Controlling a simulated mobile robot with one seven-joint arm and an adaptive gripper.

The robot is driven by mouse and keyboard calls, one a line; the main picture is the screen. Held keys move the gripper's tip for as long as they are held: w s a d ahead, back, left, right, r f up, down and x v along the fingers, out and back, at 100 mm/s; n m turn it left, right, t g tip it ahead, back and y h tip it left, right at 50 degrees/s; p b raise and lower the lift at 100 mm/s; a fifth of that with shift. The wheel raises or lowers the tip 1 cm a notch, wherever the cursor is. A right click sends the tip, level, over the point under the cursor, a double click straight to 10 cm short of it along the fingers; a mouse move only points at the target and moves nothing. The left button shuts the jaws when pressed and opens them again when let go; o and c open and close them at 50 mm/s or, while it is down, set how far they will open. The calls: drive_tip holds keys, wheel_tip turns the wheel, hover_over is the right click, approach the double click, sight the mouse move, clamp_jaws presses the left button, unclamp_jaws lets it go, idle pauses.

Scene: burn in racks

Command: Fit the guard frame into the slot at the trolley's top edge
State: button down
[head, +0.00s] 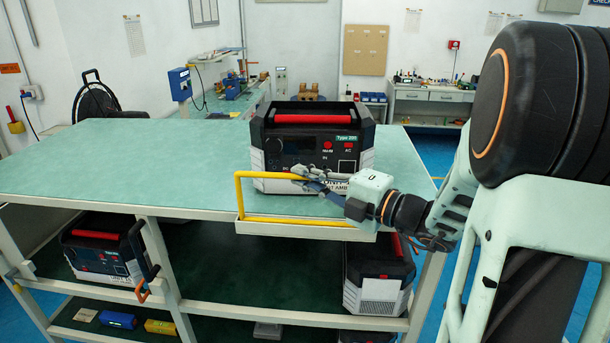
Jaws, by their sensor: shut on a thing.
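The yellow tubular guard frame (239,196) stands roughly upright at the front edge of the trolley's green top (110,165). My gripper (308,182) is shut on the guard frame's upper bar, in front of the black and white unit labelled Type 200 (315,135). The frame's lower bar runs just above or at a pale ledge (300,233) on the trolley's front edge. The slot itself cannot be made out, and I cannot tell whether the lower bar is seated in it. My gripper and wrist hide the frame's right side.
Similar units stand on the lower shelf, at the left (95,255) and right (375,280). A black handle (142,250) with an orange hook sits by the left post. The trolley's top is clear left of the Type 200 unit. Benches stand behind.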

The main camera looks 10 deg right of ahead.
drive_tip(key=shift+f+b, duration=0.35)
drive_tip(key=shift+f, duration=0.6)
drive_tip(key=c, duration=2)
unclamp_jaws()
drive_tip(key=shift+o, duration=0.2)
drive_tip(key=shift+f, duration=0.1)
drive_tip(key=v, duration=1.2)
